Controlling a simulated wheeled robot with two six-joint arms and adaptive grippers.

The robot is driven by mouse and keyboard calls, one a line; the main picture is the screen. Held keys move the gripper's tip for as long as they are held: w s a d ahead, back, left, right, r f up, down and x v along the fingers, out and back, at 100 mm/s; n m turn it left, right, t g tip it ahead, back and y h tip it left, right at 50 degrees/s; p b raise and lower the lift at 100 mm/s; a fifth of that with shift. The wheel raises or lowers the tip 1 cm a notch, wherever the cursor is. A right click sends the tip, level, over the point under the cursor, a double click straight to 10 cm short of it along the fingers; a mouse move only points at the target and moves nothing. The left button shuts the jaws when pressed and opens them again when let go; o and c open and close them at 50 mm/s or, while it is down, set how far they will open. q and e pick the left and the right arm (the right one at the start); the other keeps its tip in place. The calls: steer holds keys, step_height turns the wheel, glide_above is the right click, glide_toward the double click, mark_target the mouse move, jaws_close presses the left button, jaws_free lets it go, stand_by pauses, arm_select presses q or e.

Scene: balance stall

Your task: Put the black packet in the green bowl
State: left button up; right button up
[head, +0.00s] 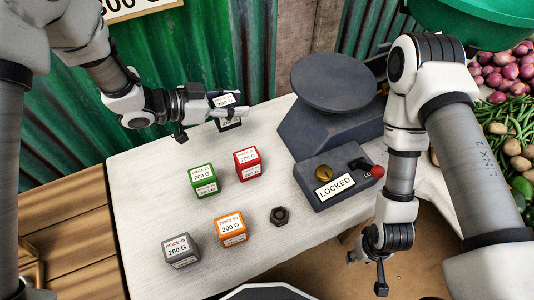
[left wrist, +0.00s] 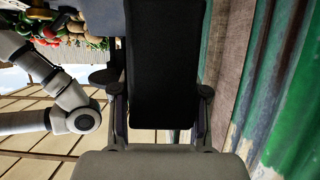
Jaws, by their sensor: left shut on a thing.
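The black packet (left wrist: 165,65) fills the middle of the left wrist view, between the two fingers of my left gripper (left wrist: 158,95). In the head view my left gripper (head: 214,113) is shut on the black packet (head: 230,124), whose white labels show, above the back left of the table. The green bowl (head: 470,22) is at the top right of the head view, partly cut off by the frame, far from the packet; its inside is not clear. My right gripper (head: 367,274) hangs at the lower right, its fingers apart and nothing seen between them.
Green (head: 203,180), red (head: 247,163), orange (head: 230,229) and grey (head: 180,250) packets stand on the pale table (head: 150,205). A dark nut (head: 279,215) lies near them. A grey scale (head: 333,82) and a box marked LOCKED (head: 335,182) stand to the right. Onions (head: 505,70) and vegetables lie beyond.

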arm_select(q)
step_height(320, 180, down, 10)
steer(key=shift+s+r, duration=0.1)
steer(key=shift+r, duration=0.15)
steer(key=shift+f, duration=0.1)
steer(key=o, duration=1.3)
